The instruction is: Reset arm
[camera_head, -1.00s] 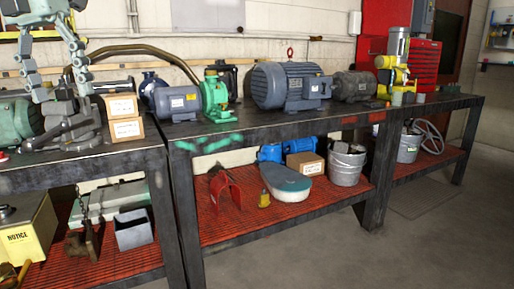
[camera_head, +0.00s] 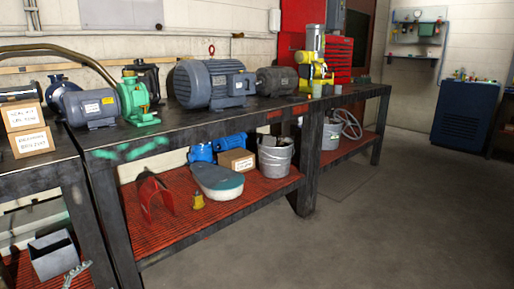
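A small pale grey-green jointed piece (camera_head: 76,275) shows at the bottom left edge, in front of the lower shelf. It looks like a finger of my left gripper, but most of it is cut off, so I cannot tell whether it is open or shut. No held object shows with it. My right gripper is not in view.
Motors and pumps stand on the dark workbench (camera_head: 215,121), including a large blue-grey motor (camera_head: 210,84) and a green pump (camera_head: 136,98). Two labelled boxes (camera_head: 28,128) are stacked at left. A grey bin (camera_head: 52,254) is below. Open floor lies at right.

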